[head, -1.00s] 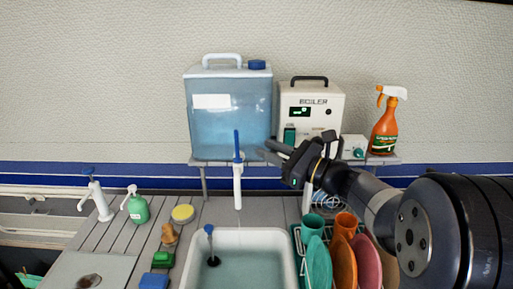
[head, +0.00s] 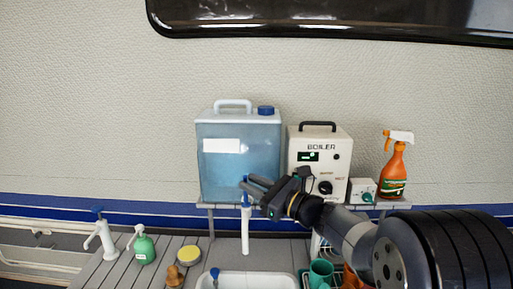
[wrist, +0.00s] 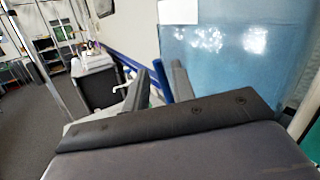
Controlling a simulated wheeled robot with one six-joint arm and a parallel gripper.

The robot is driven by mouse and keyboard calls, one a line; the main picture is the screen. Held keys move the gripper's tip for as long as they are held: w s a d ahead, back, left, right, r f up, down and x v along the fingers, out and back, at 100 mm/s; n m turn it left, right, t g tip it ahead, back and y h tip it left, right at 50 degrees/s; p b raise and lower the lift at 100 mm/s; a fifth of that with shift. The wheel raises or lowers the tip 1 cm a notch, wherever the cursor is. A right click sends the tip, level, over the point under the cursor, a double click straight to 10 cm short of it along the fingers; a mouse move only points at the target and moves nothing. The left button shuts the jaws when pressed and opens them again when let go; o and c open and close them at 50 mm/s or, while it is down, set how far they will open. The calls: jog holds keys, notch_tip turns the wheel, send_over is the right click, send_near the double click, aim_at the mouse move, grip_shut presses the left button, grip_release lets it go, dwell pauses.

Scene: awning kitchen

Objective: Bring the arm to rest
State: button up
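My gripper (head: 255,186) is in front of the lower part of the blue water container (head: 240,160), beside the tap's blue lever. Its two dark fingers are apart with a gap between them, and I see nothing held. The white tap (head: 246,230) hangs below the shelf, its lever partly hidden by the fingers. In the wrist view the fingers (wrist: 158,88) point away from me, with the blue lever (wrist: 162,82) showing between them. I cannot tell whether they touch it. My arm reaches in from the lower right.
The white boiler (head: 320,160) and an orange spray bottle (head: 393,170) stand on the shelf to the right. Below are the sink (head: 240,281), a green soap bottle (head: 144,248) and a white pump (head: 105,238). A dark panel (head: 330,20) is above; the wall between is bare.

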aim_at(245, 178)
jog(key=x, duration=0.1)
jog(key=p+x, duration=0.1)
jog(key=x, duration=0.1)
jog(key=shift+r, duration=0.2)
jog(key=shift+w+d+p, duration=0.1)
jog(key=shift+d+p, duration=0.05)
jog(key=shift+p, duration=0.45)
jog(key=shift+f+m, duration=0.1)
jog(key=shift+m, duration=0.2)
jog(key=shift+w, duration=0.1)
jog(key=shift+f+h+p, duration=0.15)
jog(key=shift+h+p, duration=0.15)
